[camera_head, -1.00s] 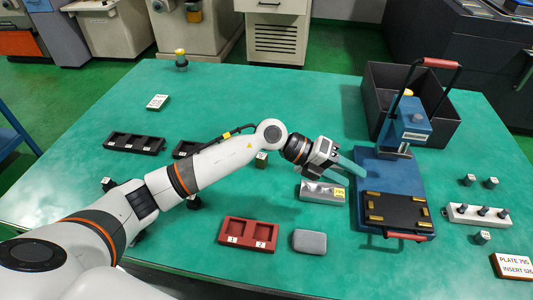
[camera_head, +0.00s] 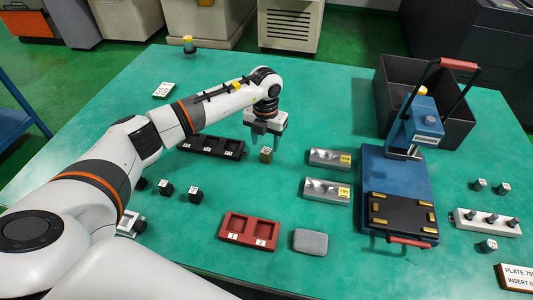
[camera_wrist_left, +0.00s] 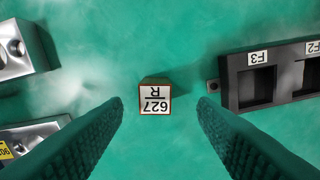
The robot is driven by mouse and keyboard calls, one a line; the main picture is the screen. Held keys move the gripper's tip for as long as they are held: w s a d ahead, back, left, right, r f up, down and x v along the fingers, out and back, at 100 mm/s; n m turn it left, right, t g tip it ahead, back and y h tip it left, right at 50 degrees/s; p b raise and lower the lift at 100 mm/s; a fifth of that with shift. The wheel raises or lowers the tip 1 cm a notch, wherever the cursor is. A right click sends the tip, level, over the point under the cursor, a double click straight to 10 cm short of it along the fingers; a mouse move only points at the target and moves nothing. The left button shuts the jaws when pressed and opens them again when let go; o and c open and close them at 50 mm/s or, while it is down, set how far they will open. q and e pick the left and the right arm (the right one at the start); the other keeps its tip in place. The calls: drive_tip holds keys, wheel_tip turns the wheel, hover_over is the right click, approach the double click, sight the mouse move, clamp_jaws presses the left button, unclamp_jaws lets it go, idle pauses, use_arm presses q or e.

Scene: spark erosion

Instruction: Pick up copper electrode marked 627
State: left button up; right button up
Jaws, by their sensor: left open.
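The copper electrode marked 627 (camera_head: 266,155) is a small block standing on the green table, with a white label on top. In the left wrist view the label of the electrode (camera_wrist_left: 155,99) reads 627 and R, upside down. My left gripper (camera_head: 264,141) points down at the electrode. In the left wrist view the fingers of the gripper (camera_wrist_left: 160,104) are open and empty, one on each side of the electrode, with green table showing between. My right gripper is not in view.
A black tray (camera_head: 238,157) with compartments lies just left of the electrode. Two grey metal plates (camera_head: 326,158) lie to its right, before a blue press (camera_head: 372,170). Several dark blocks (camera_head: 166,187) stand at left. A red tray (camera_head: 226,235) lies in front.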

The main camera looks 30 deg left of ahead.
sight(267, 150)
use_arm(q)
drive_tip(key=shift+s+d+f+p, duration=0.15)
drive_tip(key=shift+f+p, duration=0.2)
drive_tip(key=shift+f, duration=1)
drive_tip(key=shift+w+d+f+p, duration=0.1)
drive_tip(key=shift+f+p, duration=0.2)
drive_tip(key=shift+f, duration=1.05)
drive_tip(key=shift+r, duration=0.1)
clamp_jaws()
